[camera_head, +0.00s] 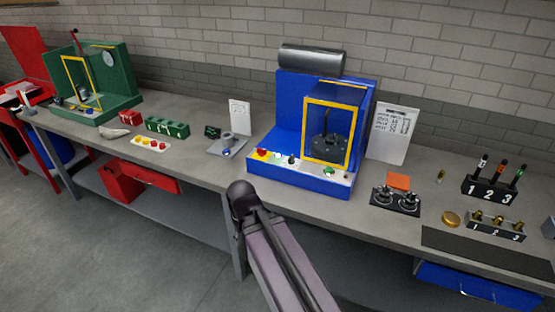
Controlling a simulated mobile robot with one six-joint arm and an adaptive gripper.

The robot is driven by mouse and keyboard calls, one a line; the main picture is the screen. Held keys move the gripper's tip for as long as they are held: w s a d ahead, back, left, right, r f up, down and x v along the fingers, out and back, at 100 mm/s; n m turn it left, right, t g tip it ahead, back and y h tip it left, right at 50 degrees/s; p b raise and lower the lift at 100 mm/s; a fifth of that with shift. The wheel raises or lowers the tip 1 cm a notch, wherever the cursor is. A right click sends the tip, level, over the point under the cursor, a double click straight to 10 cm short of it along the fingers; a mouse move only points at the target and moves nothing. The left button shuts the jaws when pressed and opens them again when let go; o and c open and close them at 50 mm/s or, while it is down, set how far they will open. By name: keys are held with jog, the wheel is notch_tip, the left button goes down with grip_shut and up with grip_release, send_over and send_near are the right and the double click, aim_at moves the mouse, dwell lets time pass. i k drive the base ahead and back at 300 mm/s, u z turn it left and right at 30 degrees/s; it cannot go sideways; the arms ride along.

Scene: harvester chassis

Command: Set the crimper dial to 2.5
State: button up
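A blue machine (293,112) with a yellow-framed clear door (330,125) stands on the workbench, right of centre. Its door looks closed over a dark round mechanism. On its light front panel are a red-and-yellow control (262,153), a small black knob (291,159) and a green button (329,172). No label identifies it as the crimper, and I cannot make out a dial reading. My arm rises from the bottom centre to a dark rounded joint (241,198) in front of the bench. My gripper is not in view.
A green machine (118,75) stands at the far left. A grey device (227,146) sits left of the blue machine. Right of it are a black two-knob unit (396,200), a numbered holder (490,188) and a written sheet (391,133). The bench edge runs behind my arm.

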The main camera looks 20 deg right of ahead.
aim_at(290, 161)
jog(key=u, duration=1.05)
jog(key=k, duration=0.45)
jog(key=z, duration=2.3)
jog(key=i, duration=0.15)
jog(key=u, duration=0.85)
